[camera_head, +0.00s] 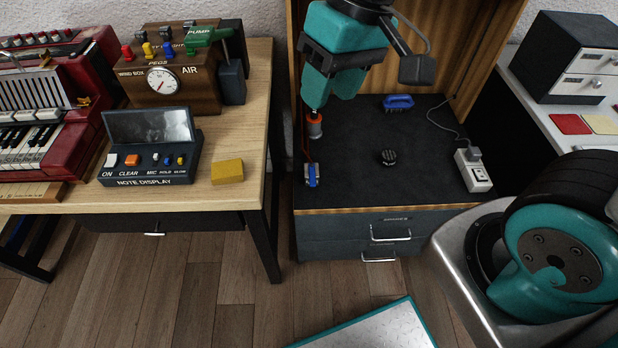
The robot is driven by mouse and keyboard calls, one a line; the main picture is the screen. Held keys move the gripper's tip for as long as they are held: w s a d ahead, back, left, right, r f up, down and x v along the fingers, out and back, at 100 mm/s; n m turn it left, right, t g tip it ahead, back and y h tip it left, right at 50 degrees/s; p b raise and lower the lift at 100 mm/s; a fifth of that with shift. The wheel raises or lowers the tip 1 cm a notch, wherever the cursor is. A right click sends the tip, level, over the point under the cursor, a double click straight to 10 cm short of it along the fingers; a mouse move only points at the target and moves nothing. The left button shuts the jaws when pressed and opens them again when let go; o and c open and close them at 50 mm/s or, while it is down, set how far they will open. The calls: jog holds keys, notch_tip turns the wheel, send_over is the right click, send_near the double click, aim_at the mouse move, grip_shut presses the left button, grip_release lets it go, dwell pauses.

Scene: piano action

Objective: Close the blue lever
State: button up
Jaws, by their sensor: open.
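Several blue parts show, and I cannot tell surely which is the lever. A small blue-and-white piece (312,176) sits at the left edge of the dark cabinet top, beside an orange-red part (314,127). A blue handle-shaped piece (398,102) lies farther back on the same top. A tiny blue switch (167,160) is on the note display, and a blue peg (167,34) is on the wind box.
The dark cabinet top (350,185) bears a black knob (388,157) and a white socket block (473,170) with a cord. A wooden desk (235,125) at left holds an accordion (45,100), a yellow block (227,172) and the note display (150,147). The cabinet's front middle is clear.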

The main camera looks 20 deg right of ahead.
aim_at(312, 179)
jog(key=w+d+f+m+h+b, duration=0.2)
jog(key=w+f+m+b, duration=0.25)
jog(key=w+f, duration=0.6)
jog(key=w+d+f+m+h+b, duration=0.1)
jog(key=w+d+f+m+b, duration=0.35)
jog(key=f, duration=1.05)
jog(key=shift+n, duration=0.9)
jog(key=f+b, duration=0.1)
jog(key=f, duration=0.4)
jog(key=w+a+f+b, duration=0.1)
jog(key=f+b, duration=0.1)
jog(key=f, duration=0.4)
jog(key=a+f+b, duration=0.1)
jog(key=f, duration=0.4)
jog(key=shift+w+a+f+b, duration=0.15)
jog(key=shift+w+f+b, duration=0.15)
jog(key=shift+f+b, duration=0.05)
grip_shut()
